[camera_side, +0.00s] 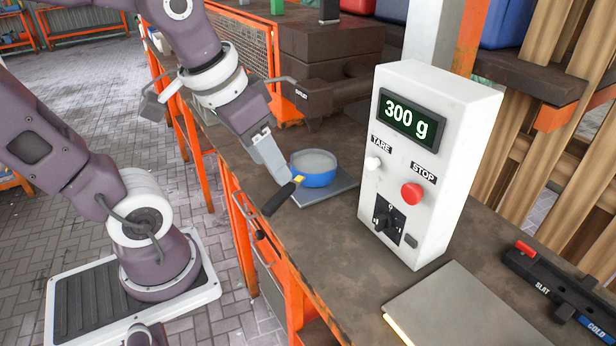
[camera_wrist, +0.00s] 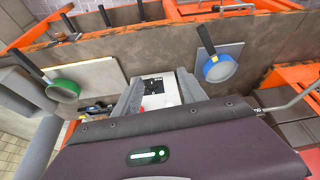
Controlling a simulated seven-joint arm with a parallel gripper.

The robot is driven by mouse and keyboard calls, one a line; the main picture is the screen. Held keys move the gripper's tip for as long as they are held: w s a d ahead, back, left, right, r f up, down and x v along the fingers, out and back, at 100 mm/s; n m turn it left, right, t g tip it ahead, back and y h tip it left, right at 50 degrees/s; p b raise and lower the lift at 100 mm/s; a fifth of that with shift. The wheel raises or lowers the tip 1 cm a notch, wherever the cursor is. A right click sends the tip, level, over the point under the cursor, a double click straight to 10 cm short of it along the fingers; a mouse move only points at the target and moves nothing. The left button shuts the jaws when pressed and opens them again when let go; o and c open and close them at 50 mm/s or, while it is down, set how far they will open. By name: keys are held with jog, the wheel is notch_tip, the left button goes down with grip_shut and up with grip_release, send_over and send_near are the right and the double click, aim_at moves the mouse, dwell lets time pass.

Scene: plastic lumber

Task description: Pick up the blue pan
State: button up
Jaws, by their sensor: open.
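The blue pan (camera_side: 318,178) has a pale grey inside and a black handle with a yellow mark. It sits on a grey plate on the bench, its handle reaching over the bench's front edge. In the wrist view the blue pan (camera_wrist: 219,70) is at the upper right, outside the fingers. My gripper (camera_side: 282,172) appears beside the pan in the side view, above the bench edge. In the wrist view my gripper (camera_wrist: 161,90) has its two grey fingers apart, with nothing held between them. The exact gap to the pan cannot be told.
A white scale box (camera_side: 430,160) reading 300 g stands right of the pan. A green pan (camera_wrist: 64,91) lies by another pale plate (camera_wrist: 97,74) at the left. Brown beams and machinery (camera_side: 335,80) stand behind the blue pan. An orange rail (camera_side: 285,275) runs along the bench front.

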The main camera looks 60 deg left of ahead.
jog(key=w+a+f+n+g, duration=0.1)
jog(key=w+a+f, duration=0.2)
jog(key=w+a, duration=0.1)
jog(key=n+g, duration=0.4)
send_over(276, 198)
jog(key=f, duration=1.4)
jog(key=shift+a+f, duration=0.35)
jog(key=shift+f, duration=0.05)
jog(key=f, duration=0.4)
jog(key=d+f, duration=0.1)
jog(key=f, duration=0.2)
grip_shut()
jog(key=shift+a, duration=0.1)
